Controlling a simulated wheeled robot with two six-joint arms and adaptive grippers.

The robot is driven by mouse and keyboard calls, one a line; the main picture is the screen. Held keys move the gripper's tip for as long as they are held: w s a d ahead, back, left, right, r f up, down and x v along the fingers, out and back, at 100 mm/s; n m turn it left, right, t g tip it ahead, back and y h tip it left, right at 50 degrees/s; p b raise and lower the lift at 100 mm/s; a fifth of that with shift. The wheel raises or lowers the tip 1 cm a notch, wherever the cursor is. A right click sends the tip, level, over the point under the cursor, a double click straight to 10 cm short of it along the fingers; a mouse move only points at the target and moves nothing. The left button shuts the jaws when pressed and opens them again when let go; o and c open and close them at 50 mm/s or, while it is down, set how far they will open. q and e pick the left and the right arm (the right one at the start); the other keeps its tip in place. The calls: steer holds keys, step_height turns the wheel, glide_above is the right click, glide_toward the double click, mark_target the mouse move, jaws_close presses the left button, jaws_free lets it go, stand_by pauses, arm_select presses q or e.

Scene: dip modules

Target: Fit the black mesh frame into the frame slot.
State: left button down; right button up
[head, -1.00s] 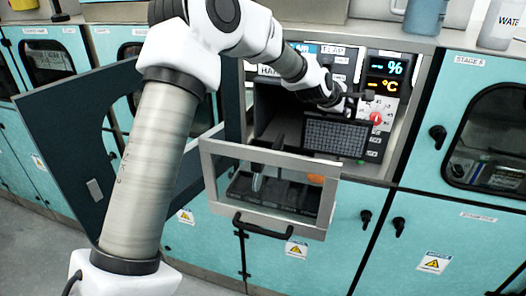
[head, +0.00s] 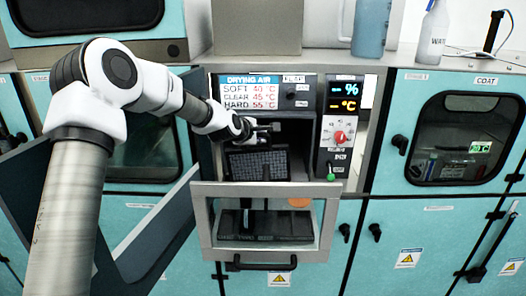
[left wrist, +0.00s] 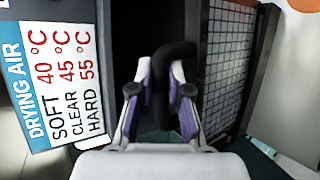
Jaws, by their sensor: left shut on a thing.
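The black mesh frame (head: 258,163) hangs upright in front of the dark opening of the drying cabinet, above the pulled-out drawer. My left gripper (head: 250,128) is shut on the frame's black bent handle (left wrist: 172,85). In the left wrist view, both jaws (left wrist: 160,95) press on the handle, and the mesh panel (left wrist: 240,75) stands to the right of them. The frame slot cannot be made out clearly. A black base with lettering (head: 285,228) lies behind the drawer's clear front. My right gripper is not in view.
The drawer (head: 205,235) with a clear window and black handle juts out below the frame. A dark open door (head: 150,245) stands at left. The control panel (head: 343,125) with a red knob is right of the opening. Bottles (head: 434,35) stand on top.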

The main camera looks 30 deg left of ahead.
mark_target(261, 147)
arm_select(q)
steer(key=s+f, duration=0.2)
steer(key=shift+a+f, duration=0.4)
steer(key=c, duration=1.4)
jaws_free()
steer(key=shift+w+f+g, duration=0.15)
steer(key=shift+w+g, duration=0.1)
steer(key=shift+g, duration=0.05)
steer(key=shift+o, duration=1.2)
steer(key=shift+w+d+f, duration=0.2)
steer(key=shift+w+d, duration=0.1)
steer(key=shift+w, duration=0.2)
steer(key=shift+w+d+f, duration=0.15)
steer(key=shift+w+d, duration=0.1)
steer(key=shift+w, duration=0.2)
steer(key=shift+s+a+r, duration=0.1)
steer(key=shift+s+r, duration=0.1)
steer(key=shift+r, duration=0.1)
steer(key=shift+w+a, duration=0.1)
steer(key=shift+w, duration=0.05)
